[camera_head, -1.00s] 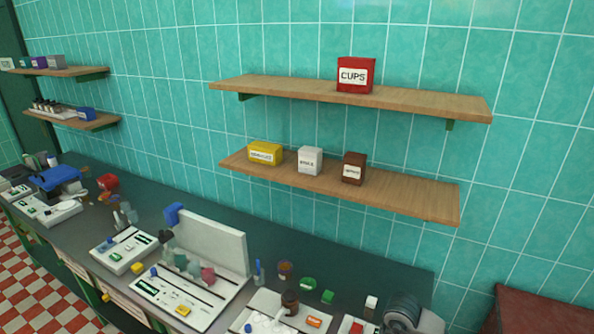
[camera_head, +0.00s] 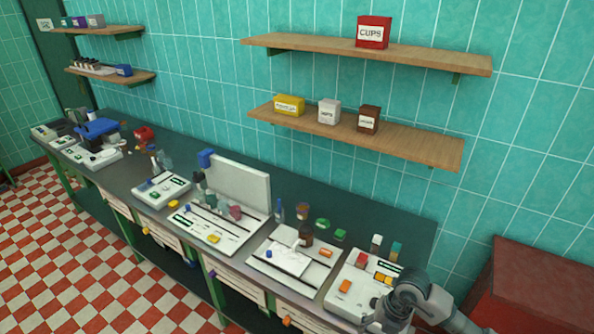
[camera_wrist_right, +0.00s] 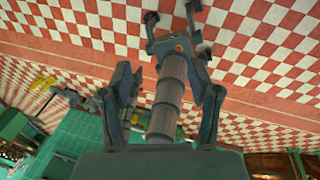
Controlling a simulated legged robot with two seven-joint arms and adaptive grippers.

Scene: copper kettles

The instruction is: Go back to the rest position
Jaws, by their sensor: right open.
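My right gripper (camera_wrist_right: 164,80) shows in the right wrist view with its two grey fingers spread wide apart. No object is held between the fingertips. A grey segmented cylinder, which looks like part of my own body, lies behind the gap. In the head view, grey links of my right arm show at the lower right, over the right end of the counter, and the gripper cannot be made out there. My left gripper is in neither view.
The dark counter (camera_head: 345,222) carries white trays, bottles and small blocks. Two wooden shelves hold a red CUPS box (camera_head: 373,32), a yellow box (camera_head: 289,105), a white box (camera_head: 329,111) and a brown box (camera_head: 368,119). A dark red surface (camera_head: 548,285) stands at right. The checkered floor is clear at lower left.

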